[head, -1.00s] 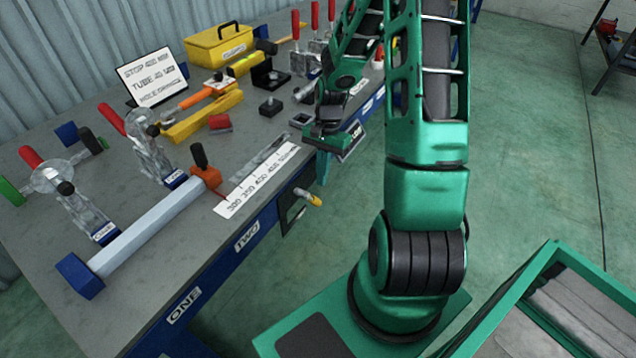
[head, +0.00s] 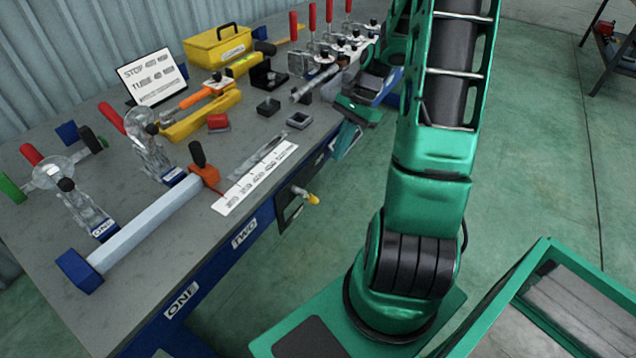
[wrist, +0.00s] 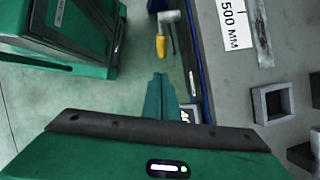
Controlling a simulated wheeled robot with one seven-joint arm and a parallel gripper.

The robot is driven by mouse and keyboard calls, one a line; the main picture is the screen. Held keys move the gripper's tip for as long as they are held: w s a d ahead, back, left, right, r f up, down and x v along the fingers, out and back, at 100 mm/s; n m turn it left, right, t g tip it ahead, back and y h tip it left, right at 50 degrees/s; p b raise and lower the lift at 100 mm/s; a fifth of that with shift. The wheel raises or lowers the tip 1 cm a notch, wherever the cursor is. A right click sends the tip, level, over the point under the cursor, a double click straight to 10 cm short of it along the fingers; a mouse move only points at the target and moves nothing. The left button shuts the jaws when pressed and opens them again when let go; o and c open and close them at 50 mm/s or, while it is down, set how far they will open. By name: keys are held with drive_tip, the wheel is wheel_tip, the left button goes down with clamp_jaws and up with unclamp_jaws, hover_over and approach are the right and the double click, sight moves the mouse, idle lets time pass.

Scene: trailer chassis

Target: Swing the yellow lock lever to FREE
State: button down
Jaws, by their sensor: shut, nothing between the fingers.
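The yellow lock lever (head: 311,198) sticks out from a dark plate on the bench's front edge, below the ruler strip. Its grip is yellow on a grey metal stem. It also shows in the wrist view (wrist: 161,46), upper middle, with the yellow end toward my gripper. My gripper (head: 346,143) is beyond the lever along the bench's front edge, apart from it. In the wrist view my green fingers (wrist: 159,80) are together and empty, below the lever with a gap. I cannot read any FREE mark.
The bench (head: 45,240) carries clamps, a blue-ended tube (head: 150,225), a ruler strip (head: 255,180), a yellow toolbox (head: 217,46) and small dark blocks. A green-framed cart (head: 545,250) stands at lower right.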

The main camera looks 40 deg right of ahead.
drive_tip(key=s+d+m+t+y, duration=0.1)
drive_tip(key=s+d+m, duration=0.1)
drive_tip(key=s, duration=0.1)
approach(317, 199)
wheel_tip(317, 199, down, 3)
drive_tip(key=shift+w+a+f, duration=0.1)
drive_tip(key=shift+a+f, duration=0.1)
drive_tip(key=shift+a, duration=0.25)
drive_tip(key=shift+w+a+f, duration=0.1)
drive_tip(key=shift+a+f, duration=0.05)
drive_tip(key=shift+a, duration=0.3)
drive_tip(key=shift+w+a+f, duration=0.1)
drive_tip(key=shift+a+f, duration=0.25)
drive_tip(key=shift+a, duration=0.25)
